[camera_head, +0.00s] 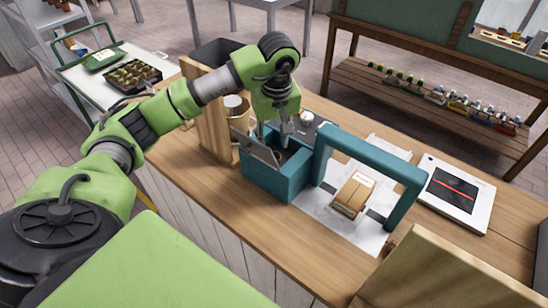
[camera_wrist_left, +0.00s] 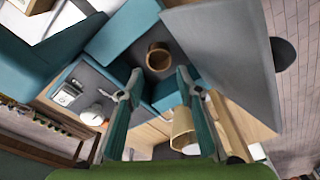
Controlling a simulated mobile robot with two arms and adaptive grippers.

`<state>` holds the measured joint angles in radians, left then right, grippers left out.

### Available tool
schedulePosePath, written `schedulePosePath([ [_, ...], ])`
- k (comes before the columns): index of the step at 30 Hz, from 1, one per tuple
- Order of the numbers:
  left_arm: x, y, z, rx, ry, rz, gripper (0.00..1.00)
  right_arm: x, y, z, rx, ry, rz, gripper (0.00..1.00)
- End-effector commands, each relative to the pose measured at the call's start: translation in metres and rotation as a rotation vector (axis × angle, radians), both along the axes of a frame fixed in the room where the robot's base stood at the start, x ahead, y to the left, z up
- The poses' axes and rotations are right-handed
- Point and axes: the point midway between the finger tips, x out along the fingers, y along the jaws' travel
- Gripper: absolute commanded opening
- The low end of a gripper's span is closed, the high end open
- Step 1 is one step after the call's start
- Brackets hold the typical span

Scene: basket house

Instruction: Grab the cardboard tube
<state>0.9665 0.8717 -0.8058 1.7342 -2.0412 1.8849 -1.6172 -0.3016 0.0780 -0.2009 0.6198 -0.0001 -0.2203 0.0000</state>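A brown cardboard tube (camera_wrist_left: 158,57) stands inside the teal box (camera_head: 275,180), its open round end facing my left wrist camera. The box also shows in the wrist view (camera_wrist_left: 122,30), with its grey lid (camera_head: 260,150) raised. My left gripper (camera_head: 285,133) is over the box opening, pointing down. In the wrist view its two fingers (camera_wrist_left: 159,82) are spread apart, with nothing between the tips. The tube lies just beyond the tips, roughly centred between them. The head view shows the tube poorly behind the lid and gripper. My right gripper is not in view.
A teal arch (camera_head: 370,157) stands beside the box, with a small cardboard package (camera_head: 354,194) under it. A tan cylinder (camera_wrist_left: 182,127) and an upright wooden board (camera_head: 206,115) are close to my left gripper. A white device (camera_head: 455,193) sits at the right.

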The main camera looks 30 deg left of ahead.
Motion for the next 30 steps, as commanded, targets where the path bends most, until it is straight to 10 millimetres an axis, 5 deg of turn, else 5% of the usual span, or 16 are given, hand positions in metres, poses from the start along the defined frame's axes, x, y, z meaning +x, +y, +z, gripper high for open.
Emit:
schedulePosePath([
  [13, 0.0, -0.002, -0.048, 0.0, 0.003, 0.0, 0.33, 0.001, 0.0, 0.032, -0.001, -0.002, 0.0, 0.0],
  [21, 0.001, -0.002, -0.052, -0.001, 0.001, -0.001, 0.33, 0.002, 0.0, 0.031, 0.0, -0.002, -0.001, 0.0],
  [23, 0.001, -0.002, -0.052, 0.0, 0.0, -0.001, 0.2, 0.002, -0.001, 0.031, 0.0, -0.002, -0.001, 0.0],
  [30, 0.001, -0.002, -0.052, 0.0, 0.0, -0.001, 0.19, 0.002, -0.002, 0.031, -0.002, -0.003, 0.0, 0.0],
])
